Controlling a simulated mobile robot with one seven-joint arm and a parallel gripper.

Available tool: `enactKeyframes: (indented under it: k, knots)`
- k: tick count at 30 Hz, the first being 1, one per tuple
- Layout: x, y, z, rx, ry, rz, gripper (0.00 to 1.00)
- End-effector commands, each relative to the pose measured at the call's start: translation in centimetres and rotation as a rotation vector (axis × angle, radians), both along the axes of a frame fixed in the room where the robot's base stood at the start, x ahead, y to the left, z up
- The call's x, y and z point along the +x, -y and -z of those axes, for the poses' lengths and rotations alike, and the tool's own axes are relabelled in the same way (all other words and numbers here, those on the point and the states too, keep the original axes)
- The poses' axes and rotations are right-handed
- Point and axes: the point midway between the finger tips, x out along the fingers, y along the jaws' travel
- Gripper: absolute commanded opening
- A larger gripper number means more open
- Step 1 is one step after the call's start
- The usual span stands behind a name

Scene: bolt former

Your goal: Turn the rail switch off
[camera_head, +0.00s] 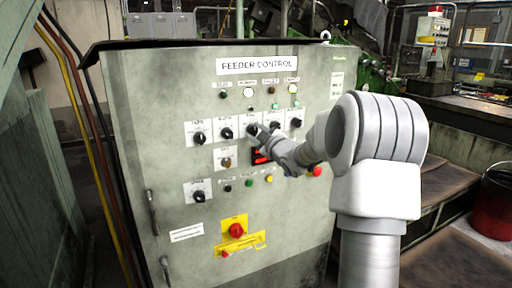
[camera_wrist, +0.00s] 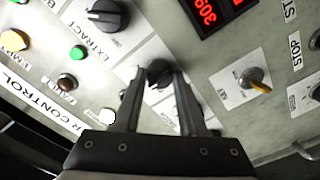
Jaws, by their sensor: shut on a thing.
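My gripper (camera_wrist: 160,84) is shut on a black rotary knob (camera_wrist: 159,70) in the wrist view, one finger on each side of it. In the head view my gripper (camera_head: 257,133) is at the third knob from the left in the upper row of the FEEDER CONTROL panel (camera_head: 150,100). The label of this knob is covered by my fingers, so I cannot read whether it is the rail switch. Its pointer direction is hard to tell. A neighbouring black knob labelled EXTRACT (camera_wrist: 105,15) is clear of my gripper.
A key switch (camera_wrist: 255,78) and a red digital display (camera_wrist: 208,12) are close by. More knobs (camera_head: 226,133) share the row. A red rotary switch on a yellow plate (camera_head: 236,230) is lower down. A red bucket (camera_head: 494,205) stands at the right.

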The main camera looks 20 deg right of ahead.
Motion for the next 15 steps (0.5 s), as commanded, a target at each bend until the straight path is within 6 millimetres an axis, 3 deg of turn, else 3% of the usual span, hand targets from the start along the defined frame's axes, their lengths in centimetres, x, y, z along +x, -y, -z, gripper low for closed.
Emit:
enactKeyframes:
  k: [1, 15]
  knots:
    - [0.04, -0.13, 0.63, -0.046, 0.004, -0.002, 0.00]
    - [0.03, -0.07, 0.39, -0.475, 0.019, 0.000, 0.00]
